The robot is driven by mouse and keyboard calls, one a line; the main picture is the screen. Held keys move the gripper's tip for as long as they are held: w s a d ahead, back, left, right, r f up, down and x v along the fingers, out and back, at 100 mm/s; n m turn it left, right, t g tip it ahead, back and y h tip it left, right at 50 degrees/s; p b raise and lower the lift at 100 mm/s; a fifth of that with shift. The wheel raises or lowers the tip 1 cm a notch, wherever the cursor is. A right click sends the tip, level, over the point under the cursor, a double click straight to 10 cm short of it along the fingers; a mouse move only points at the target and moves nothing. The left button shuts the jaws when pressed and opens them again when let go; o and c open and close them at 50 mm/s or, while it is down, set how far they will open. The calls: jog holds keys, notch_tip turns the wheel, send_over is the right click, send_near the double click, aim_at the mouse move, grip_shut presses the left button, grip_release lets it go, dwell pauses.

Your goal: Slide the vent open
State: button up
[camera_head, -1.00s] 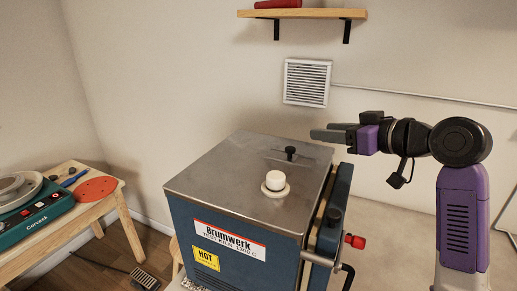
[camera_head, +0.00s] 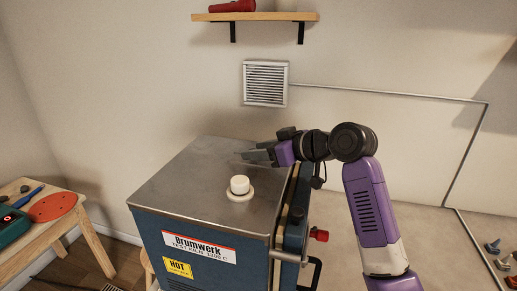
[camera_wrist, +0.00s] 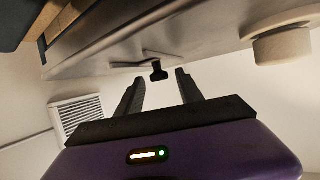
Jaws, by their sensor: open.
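A blue kiln (camera_head: 215,245) with a grey metal top (camera_head: 185,180) stands in the middle of the head view. A small black knob (camera_wrist: 158,72) on a flat slide plate on that top shows in the wrist view, just beyond and between my fingertips. In the head view my gripper (camera_head: 252,155) is low over the back right of the top and hides the knob. My gripper (camera_wrist: 159,82) is open and empty. Contact with the knob cannot be made out. A white slatted grille (camera_head: 265,84) is on the wall behind; it also shows in the wrist view (camera_wrist: 78,112).
A wall shelf (camera_head: 255,17) is above. A wooden table (camera_head: 70,225) stands at left.

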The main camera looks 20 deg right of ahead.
grip_shut()
dwell(1.4)
